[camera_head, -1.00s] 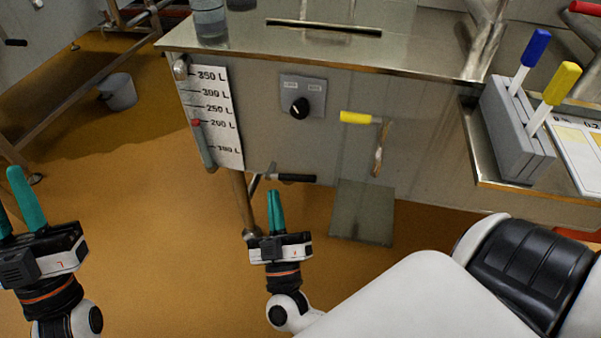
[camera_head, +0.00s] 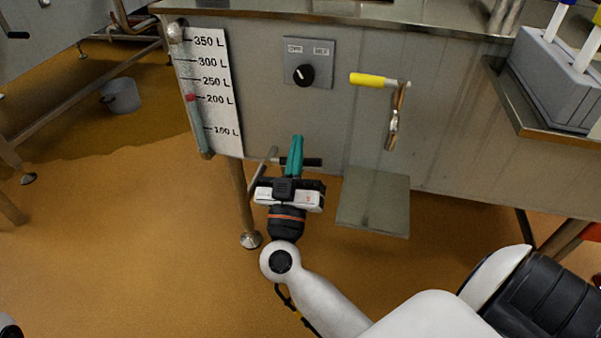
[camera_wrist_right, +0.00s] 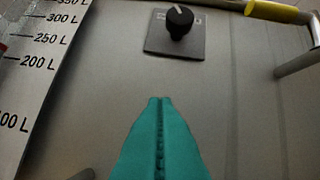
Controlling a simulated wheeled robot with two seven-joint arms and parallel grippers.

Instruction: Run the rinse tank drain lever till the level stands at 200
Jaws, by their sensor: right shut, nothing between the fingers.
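The rinse tank (camera_head: 270,110) fills the middle of the head view. Its level gauge (camera_head: 215,90) has a tube with a red marker (camera_head: 190,97) about level with the 200 L line; the scale also shows in the right wrist view (camera_wrist_right: 40,70). A black-handled lever (camera_head: 313,162) sits low at the tank's bottom edge, partly hidden behind my right gripper. A yellow-handled lever (camera_head: 368,80) with a metal pipe is higher, to the right. My right gripper (camera_head: 295,140) is shut and empty, teal fingers up, in front of the black lever; contact is unclear. My left gripper is out of view.
A black knob on a grey plate (camera_head: 318,65) is on the tank front. A grey plate (camera_head: 375,200) juts out below the yellow lever. A metal shelf with a grey block (camera_head: 550,80) stands right. A bucket (camera_head: 120,95) is far left; open floor lies left.

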